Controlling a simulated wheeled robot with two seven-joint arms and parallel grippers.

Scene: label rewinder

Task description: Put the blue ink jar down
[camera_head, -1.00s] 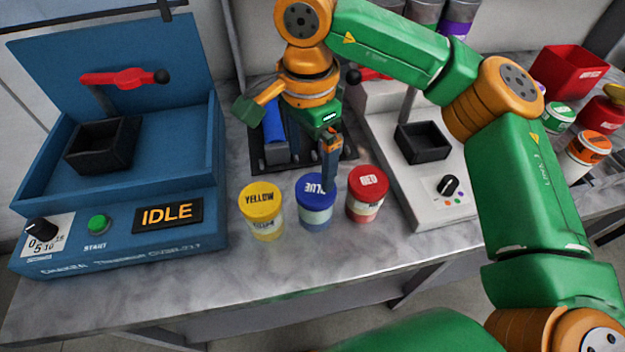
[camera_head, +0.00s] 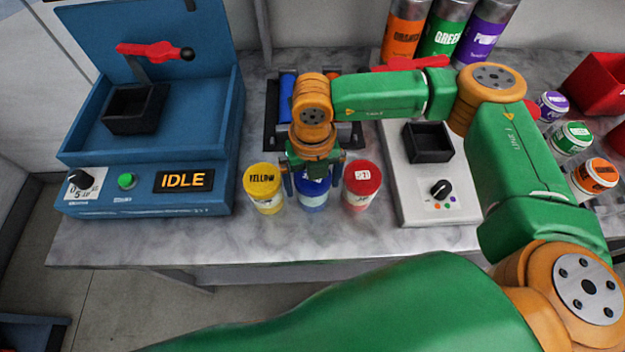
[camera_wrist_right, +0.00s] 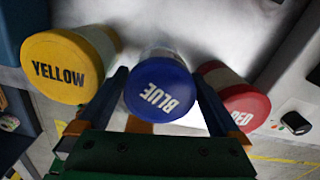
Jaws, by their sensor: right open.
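The blue ink jar (camera_head: 312,196) stands upright on the marble counter, between the yellow jar (camera_head: 264,188) and the red jar (camera_head: 361,185). My right gripper (camera_head: 312,188) is above and around the blue jar, with its fingers apart on either side of it. In the right wrist view the blue lid (camera_wrist_right: 159,90) sits between the two spread fingers, with a gap visible near them. The gripper hides part of the blue lid in the head view. My left gripper is not in view.
A blue machine (camera_head: 150,195) reading IDLE stands at the left. A white machine (camera_head: 436,207) with a black tray stands right of the jars. Purple, green and orange jars (camera_head: 595,176) stand further right. The counter's front strip is clear.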

